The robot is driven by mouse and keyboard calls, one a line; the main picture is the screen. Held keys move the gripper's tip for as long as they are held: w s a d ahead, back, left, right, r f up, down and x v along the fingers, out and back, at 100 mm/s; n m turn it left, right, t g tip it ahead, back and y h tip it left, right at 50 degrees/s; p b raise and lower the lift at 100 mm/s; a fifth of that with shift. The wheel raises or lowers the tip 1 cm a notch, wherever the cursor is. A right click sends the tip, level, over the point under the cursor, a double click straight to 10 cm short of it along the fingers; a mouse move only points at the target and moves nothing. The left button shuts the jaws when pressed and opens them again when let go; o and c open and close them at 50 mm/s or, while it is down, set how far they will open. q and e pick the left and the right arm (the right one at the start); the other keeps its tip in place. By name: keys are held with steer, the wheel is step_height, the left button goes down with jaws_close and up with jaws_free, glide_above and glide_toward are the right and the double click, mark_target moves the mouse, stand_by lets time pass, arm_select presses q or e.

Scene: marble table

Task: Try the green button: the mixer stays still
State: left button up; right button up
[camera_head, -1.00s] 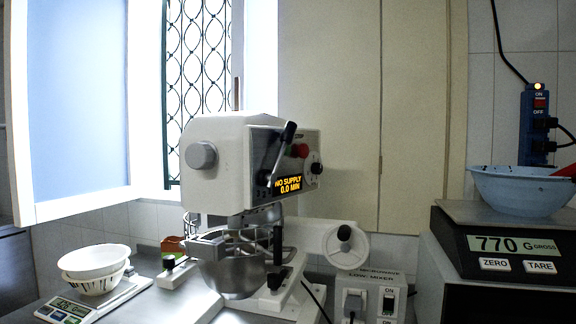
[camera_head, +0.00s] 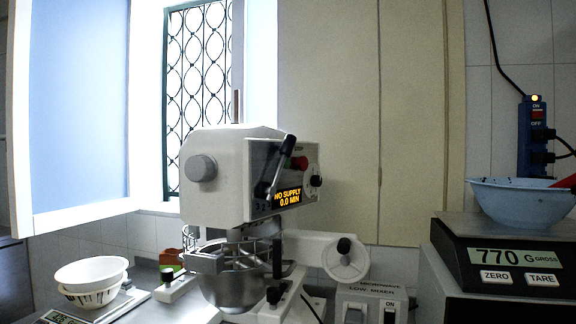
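The white mixer (camera_head: 215,170) stands on the table in the middle of the view. Its display (camera_head: 288,197) reads "NO SUPPLY" and "0.0 MIN". A red knob (camera_head: 300,163), a black knob (camera_head: 316,181) and a dark lever (camera_head: 276,168) are on its panel. Its steel bowl (camera_head: 236,289) sits below the head, behind a wire guard. Neither of my grippers is in view.
Left are stacked bowls (camera_head: 92,272) on a small scale (camera_head: 66,316). Right is a black scale (camera_head: 455,245) reading 770 G, with a blue bowl (camera_head: 520,205). A switch box marked "LOW MIXER" (camera_head: 372,294) stands beside the mixer. A lit power strip (camera_head: 536,135) hangs on the wall.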

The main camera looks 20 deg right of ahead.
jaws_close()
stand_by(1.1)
